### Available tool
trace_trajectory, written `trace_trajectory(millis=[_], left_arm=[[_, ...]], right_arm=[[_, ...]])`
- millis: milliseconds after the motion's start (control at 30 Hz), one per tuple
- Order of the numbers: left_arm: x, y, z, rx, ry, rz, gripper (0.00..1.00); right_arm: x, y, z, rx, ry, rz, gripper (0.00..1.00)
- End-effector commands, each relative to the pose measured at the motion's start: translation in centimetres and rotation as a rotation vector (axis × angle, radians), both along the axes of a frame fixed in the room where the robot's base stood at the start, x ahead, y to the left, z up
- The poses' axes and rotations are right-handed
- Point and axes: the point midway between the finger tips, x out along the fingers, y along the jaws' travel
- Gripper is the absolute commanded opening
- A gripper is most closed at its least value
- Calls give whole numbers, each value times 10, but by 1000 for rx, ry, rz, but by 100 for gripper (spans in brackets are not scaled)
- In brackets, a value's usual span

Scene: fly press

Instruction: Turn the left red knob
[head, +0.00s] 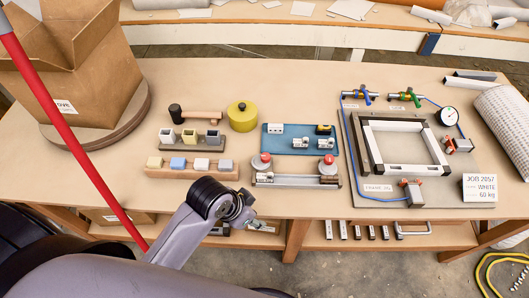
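Two round red knobs sit at the ends of a grey metal bar fixture (298,180) near the front middle of the table. The left red knob (262,160) stands on the left end block, and the right red knob (328,161) on the right one. Both are uncovered in the head view. A grey link of my arm with a black joint rises from the bottom left, its end in front of the table's front edge, below and left of the left red knob. No gripper fingers show for either arm.
The table (215,85) holds a blue tray (275,145), a yellow pot (242,118), small block racks and a square frame (370,145) with clamps at right. An open cardboard box (85,85) stands at left. A red pole (70,130) slants across the left foreground.

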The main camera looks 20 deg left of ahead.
Motion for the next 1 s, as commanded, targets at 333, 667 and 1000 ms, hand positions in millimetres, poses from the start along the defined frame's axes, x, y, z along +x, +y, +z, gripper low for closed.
trace_trajectory(millis=[333, 667, 1000], left_arm=[[80, -69, 54, 66, -97, -696, 45], [143, -40, 123, 298, -39, -1268, 45], [176, 16, 193, 410, 72, -1503, 45]], right_arm=[[0, 4, -2, 5, 0, -2, 50], [2, 3, -3, 4, -2, -1, 50], [2, -2, -4, -2, -2, 1, 50]])
